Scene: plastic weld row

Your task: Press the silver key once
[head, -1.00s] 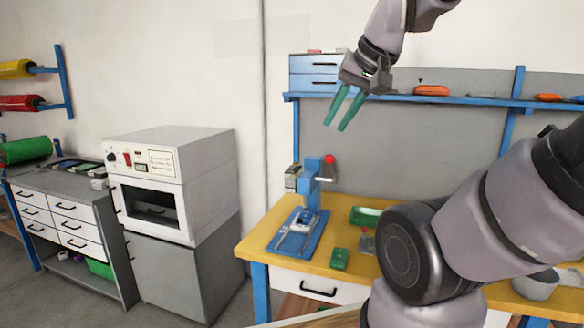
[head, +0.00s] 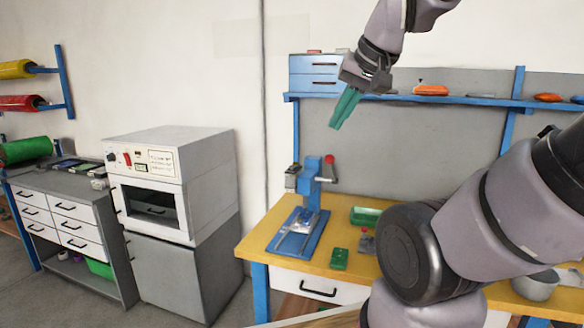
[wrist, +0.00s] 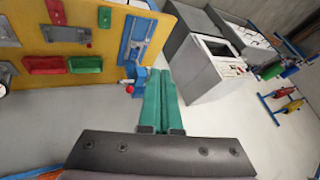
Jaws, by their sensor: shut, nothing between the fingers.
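My gripper (head: 338,122) is shut and empty, with its green fingers pressed together, high above the yellow workbench and in front of the grey back panel. Its fingers also show together in the wrist view (wrist: 161,75), pointing away from the camera. I cannot make out a silver key for certain in either view. The white oven (head: 160,165) left of the bench has a control panel (head: 139,158) with a black knob, a red switch and a label. A small grey box with a red button (head: 365,240) stands on the bench. My gripper touches none of these.
The yellow workbench (head: 262,240) holds a blue press (head: 309,212) with a red ball handle, a green block (head: 339,258) and a green tray (head: 366,216). A blue shelf (head: 450,98) runs behind. A drawer cabinet (head: 70,215) stands left. Air around my gripper is free.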

